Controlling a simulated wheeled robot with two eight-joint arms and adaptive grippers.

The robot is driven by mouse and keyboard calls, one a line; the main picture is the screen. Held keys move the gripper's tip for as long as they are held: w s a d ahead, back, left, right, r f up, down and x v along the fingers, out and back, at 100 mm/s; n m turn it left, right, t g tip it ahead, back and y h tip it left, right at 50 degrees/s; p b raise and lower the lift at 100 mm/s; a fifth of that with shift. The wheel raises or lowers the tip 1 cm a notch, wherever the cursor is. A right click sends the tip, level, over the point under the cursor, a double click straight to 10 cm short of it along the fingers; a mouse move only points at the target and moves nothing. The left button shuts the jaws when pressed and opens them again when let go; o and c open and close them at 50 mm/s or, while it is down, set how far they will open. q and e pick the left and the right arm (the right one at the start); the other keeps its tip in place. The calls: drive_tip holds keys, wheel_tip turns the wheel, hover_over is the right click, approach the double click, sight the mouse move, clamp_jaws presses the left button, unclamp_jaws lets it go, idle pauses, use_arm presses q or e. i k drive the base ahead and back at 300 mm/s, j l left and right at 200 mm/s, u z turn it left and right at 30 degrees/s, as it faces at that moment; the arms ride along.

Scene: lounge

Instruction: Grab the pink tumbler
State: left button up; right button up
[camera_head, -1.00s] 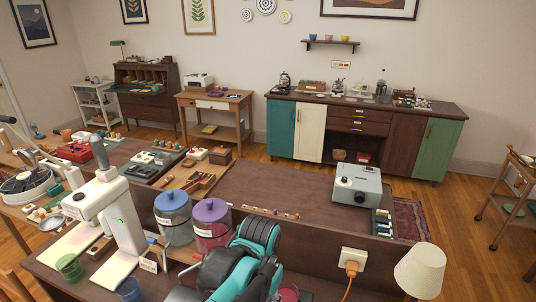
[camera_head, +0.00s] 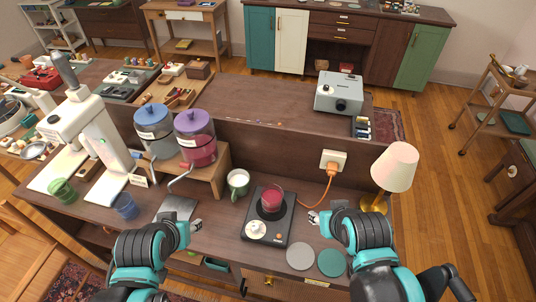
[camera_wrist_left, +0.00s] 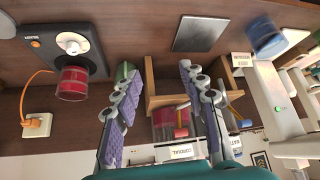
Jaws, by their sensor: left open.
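The pink tumbler (camera_head: 271,199), a reddish see-through cup, stands on the round plate of a black hot plate (camera_head: 252,231) on the counter. My left gripper (camera_head: 194,227) is to the left of the hot plate, apart from the tumbler. In the left wrist view its jaws (camera_wrist_left: 158,68) are open with nothing between the fingertips. My right gripper (camera_head: 315,218) is to the right of the hot plate, apart from the tumbler; its fingers are too small to judge.
A wooden stand (camera_head: 212,172) holds blue and pink dispensers. A dark flat plate (camera_head: 177,208) lies near my left gripper. A lamp (camera_head: 394,168), grey disc (camera_head: 300,257) and teal disc (camera_head: 331,262) are at right.

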sight(271, 194)
drive_tip(key=k+l+z, duration=0.1)
drive_tip(key=z, duration=0.25)
drive_tip(key=k+l+z, duration=0.15)
drive_tip(key=z, duration=0.2)
drive_tip(key=k+l+z, duration=0.2)
drive_tip(key=z, duration=0.15)
